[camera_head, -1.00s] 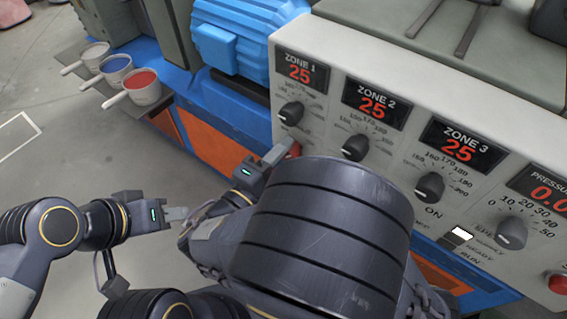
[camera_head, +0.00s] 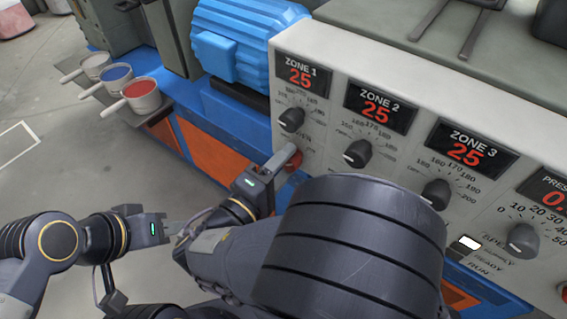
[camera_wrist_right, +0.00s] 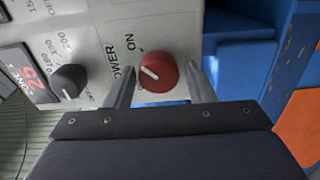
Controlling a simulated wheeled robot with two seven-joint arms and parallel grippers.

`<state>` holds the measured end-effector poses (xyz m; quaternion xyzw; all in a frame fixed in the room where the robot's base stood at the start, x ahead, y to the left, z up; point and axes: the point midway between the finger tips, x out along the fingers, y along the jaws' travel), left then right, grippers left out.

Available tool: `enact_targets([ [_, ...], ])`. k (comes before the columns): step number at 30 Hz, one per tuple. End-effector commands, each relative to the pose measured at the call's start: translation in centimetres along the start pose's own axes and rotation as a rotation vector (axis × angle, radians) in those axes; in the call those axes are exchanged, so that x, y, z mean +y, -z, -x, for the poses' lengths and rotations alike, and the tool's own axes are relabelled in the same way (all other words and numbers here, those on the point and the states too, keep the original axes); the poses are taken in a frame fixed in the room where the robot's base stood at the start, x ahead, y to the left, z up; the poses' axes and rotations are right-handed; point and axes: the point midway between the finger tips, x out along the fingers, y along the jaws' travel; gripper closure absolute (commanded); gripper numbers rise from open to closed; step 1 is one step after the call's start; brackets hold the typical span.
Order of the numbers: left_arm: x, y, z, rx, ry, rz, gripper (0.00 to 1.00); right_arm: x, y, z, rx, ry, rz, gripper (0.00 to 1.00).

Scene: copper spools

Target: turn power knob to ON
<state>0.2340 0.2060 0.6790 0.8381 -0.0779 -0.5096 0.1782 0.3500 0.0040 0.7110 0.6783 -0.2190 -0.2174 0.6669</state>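The red power knob (camera_wrist_right: 158,72) sits on the white panel beside the words POWER and ON in the right wrist view. Its white mark is slanted, toward the upper left of the picture. In the head view the knob (camera_head: 295,161) is partly hidden by my right gripper (camera_head: 284,160). In the right wrist view my right gripper (camera_wrist_right: 160,85) is open, one finger on each side of the knob, with a visible gap at least on the right. My left gripper (camera_head: 180,228) hangs away from the panel at left, apparently empty; its finger opening is unclear.
Black zone knobs (camera_head: 291,119) and red number displays line the panel (camera_head: 325,130). A blue motor (camera_head: 245,40) stands behind at left. Several cups of coloured material (camera_head: 142,96) sit on a ledge. Open floor lies at left. My right arm hides the lower panel.

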Motion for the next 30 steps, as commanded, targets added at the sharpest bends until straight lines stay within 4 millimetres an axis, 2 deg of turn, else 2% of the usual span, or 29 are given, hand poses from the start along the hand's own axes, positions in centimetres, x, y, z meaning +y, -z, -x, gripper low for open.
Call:
enact_targets([
  [2,0.0,0.0,0.0,0.0,0.0,0.0,0.64,0.0,0.0,0.0,0.0,-0.001,0.001,0.41],
  [15,0.0,0.0,0.0,0.0,0.0,0.0,0.64,0.1,0.0,0.0,-0.001,-0.003,0.001,0.41],
  [19,0.3,0.3,0.6,0.0,0.0,0.0,0.64,0.3,0.0,-0.1,-0.001,-0.003,0.036,0.41],
  [23,1.0,1.1,2.1,0.0,0.0,0.0,0.64,0.7,0.0,-0.1,-0.002,-0.004,0.156,0.41],
  [30,2.8,3.1,6.2,0.0,0.0,0.0,0.64,1.0,0.0,-0.1,-0.002,-0.003,0.558,0.41],
])
